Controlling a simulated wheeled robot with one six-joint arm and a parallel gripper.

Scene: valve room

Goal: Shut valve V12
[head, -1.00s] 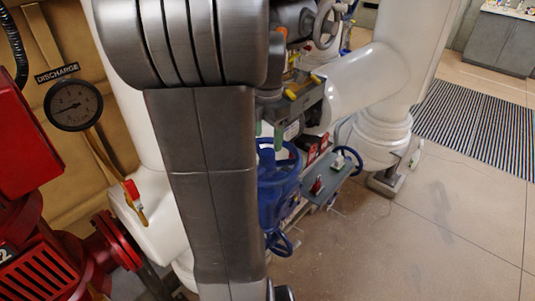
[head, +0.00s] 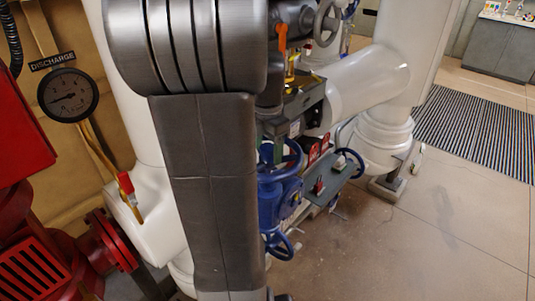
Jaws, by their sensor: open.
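Several valves show, but no V12 tag is readable, so I cannot tell which is V12. A blue valve (head: 290,196) stands just right of my large grey arm link, with a blue handwheel near its top partly hidden by the arm. A lower blue handwheel (head: 279,246) sits beneath it. Another blue handwheel (head: 356,163) is farther right, behind a small grey panel. A grey handwheel (head: 327,22) is at the top. My gripper is not in view; my arm link hides much of the middle.
A white pipe (head: 368,88) runs behind the valves. Red machinery (head: 40,255) and a discharge gauge (head: 68,95) are at left. A small grey panel (head: 328,184) with a red-topped part juts out beside the blue valve. Open floor (head: 430,230) lies to the right, with a striped mat (head: 475,130) beyond.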

